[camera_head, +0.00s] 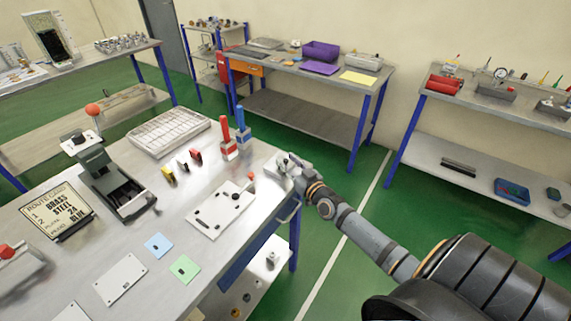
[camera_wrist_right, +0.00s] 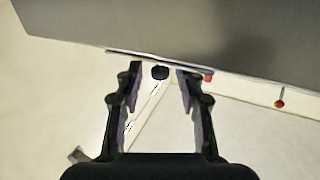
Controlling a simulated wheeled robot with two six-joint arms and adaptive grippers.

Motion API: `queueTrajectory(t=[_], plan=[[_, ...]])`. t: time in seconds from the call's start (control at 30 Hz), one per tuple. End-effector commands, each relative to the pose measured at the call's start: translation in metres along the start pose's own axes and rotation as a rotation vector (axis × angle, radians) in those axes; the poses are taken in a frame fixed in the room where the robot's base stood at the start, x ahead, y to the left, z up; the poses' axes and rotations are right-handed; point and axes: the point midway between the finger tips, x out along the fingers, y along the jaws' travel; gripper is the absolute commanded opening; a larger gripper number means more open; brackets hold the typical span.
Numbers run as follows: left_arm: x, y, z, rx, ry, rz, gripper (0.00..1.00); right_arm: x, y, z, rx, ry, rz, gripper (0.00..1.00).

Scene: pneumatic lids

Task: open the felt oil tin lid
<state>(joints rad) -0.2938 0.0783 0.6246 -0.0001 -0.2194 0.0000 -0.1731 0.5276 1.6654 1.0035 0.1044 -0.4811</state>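I cannot pick out the felt oil tin or its lid for certain in either view. My right gripper (camera_head: 286,166) is at the right end of the near workbench (camera_head: 110,248), by its back corner. In the right wrist view my right gripper (camera_wrist_right: 160,74) has its two dark fingers spread apart. A small black round part (camera_wrist_right: 160,72) shows between the fingertips, and I see no finger touching it. A broad grey surface (camera_wrist_right: 170,28) fills the top of that view. What lies just under the gripper is hidden in the head view. My left gripper is not in view.
A white plate (camera_head: 205,222) with black parts and a red-knobbed lever (camera_head: 251,176) lies left of my right gripper. A wire tray (camera_head: 168,134) and a black press (camera_head: 110,180) are farther left. Green floor is clear right of the bench.

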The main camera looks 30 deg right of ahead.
Motion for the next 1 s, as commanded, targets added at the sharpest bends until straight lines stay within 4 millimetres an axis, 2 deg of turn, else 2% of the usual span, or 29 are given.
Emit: queueTrajectory(t=[0.13, 0.43, 0.7, 1.0], plan=[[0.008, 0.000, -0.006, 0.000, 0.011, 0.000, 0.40, 0.014, 0.000, 0.001, 0.002, 0.000, 0.001, 0.38], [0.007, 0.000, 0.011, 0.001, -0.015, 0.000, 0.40, 0.017, 0.000, 0.000, 0.001, -0.002, -0.001, 0.38], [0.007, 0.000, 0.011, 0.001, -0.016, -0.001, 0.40, 0.017, 0.000, 0.000, 0.001, -0.002, 0.000, 0.02], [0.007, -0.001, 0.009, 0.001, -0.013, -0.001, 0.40, 0.017, 0.000, 0.000, 0.001, -0.002, 0.000, 0.00]])
